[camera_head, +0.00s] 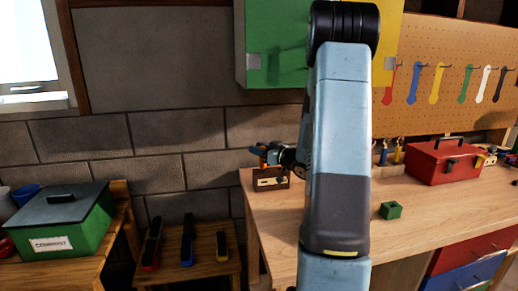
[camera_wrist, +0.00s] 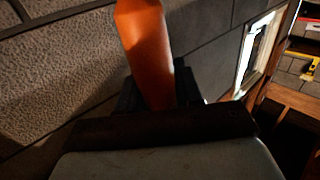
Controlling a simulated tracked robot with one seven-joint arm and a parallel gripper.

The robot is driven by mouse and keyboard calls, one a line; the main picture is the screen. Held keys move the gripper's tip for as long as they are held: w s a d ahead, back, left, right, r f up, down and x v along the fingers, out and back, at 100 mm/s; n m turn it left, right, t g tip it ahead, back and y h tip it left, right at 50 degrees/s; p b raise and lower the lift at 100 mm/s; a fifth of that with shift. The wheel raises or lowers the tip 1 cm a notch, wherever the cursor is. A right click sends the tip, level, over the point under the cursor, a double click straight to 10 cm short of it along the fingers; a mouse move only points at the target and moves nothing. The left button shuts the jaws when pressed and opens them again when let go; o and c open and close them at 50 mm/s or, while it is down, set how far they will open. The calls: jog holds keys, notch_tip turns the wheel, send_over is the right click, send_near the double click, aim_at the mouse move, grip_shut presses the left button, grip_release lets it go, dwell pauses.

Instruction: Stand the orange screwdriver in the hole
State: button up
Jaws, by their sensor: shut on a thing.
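The orange screwdriver (camera_wrist: 148,50) fills the upper middle of the wrist view, its orange handle between the dark fingers of my gripper (camera_wrist: 157,92). In the head view my gripper (camera_head: 264,154) is small, at the left end of the workbench, with a little orange (camera_head: 263,163) showing at its tip. It is above or beside a small brown wooden block (camera_head: 270,183) with light marks on its front. The screwdriver's far end and any hole in the block cannot be made out, nor whether they touch.
The workbench (camera_head: 420,222) carries a green cube (camera_head: 390,210) and a red toolbox (camera_head: 444,161). Lower left are a green bin (camera_head: 62,232) and a low stool (camera_head: 188,270) with several tools. A green and yellow cabinet (camera_head: 262,50) hangs above. My arm hides the bench's middle.

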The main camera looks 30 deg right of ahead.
jog(key=shift+f, duration=0.5)
jog(key=o, duration=1.1)
jog(key=shift+o, duration=0.2)
